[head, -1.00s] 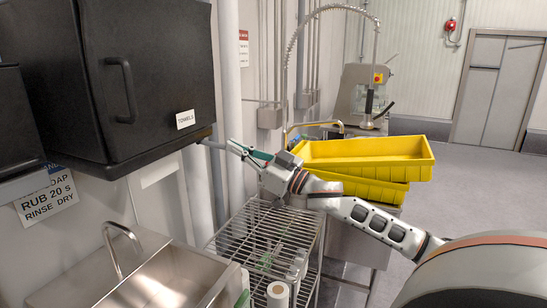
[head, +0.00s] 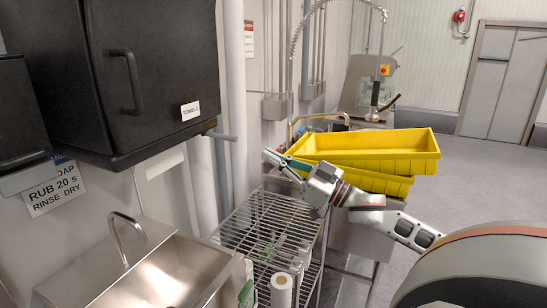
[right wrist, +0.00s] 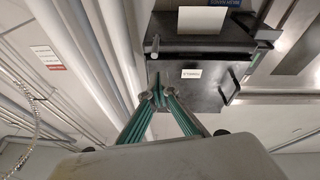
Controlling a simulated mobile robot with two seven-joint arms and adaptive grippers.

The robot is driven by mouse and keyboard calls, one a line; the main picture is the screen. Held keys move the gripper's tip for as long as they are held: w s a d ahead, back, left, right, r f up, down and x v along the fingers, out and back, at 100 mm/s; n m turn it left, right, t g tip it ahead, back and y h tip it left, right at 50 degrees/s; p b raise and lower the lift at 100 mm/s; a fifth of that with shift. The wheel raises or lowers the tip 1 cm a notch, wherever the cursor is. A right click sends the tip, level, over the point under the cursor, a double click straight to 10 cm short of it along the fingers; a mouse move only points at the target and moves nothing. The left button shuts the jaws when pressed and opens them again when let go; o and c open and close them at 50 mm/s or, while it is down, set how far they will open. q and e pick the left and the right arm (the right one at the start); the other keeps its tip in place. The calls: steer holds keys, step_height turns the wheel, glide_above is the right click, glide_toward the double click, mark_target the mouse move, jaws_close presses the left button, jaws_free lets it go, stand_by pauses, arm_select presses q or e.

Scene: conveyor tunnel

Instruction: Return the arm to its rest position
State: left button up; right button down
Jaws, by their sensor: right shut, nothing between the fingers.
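My right arm comes in from the right in the head view. Its gripper (head: 273,158) is just in front of the yellow bins and above the wire rack. The fingers are shut and empty. In the right wrist view the green-sided fingers (right wrist: 159,95) meet at their tips. Beyond them is the black cabinet (right wrist: 202,75) with its handle and label. The same cabinet (head: 130,70) hangs at upper left in the head view, apart from the gripper. My left gripper is not in view.
Stacked yellow bins (head: 365,147) are beside my right arm. A wire rack (head: 265,225) with a paper roll (head: 281,290) stands below the gripper. A steel sink (head: 150,275) is at lower left. Open floor (head: 475,195) lies at right.

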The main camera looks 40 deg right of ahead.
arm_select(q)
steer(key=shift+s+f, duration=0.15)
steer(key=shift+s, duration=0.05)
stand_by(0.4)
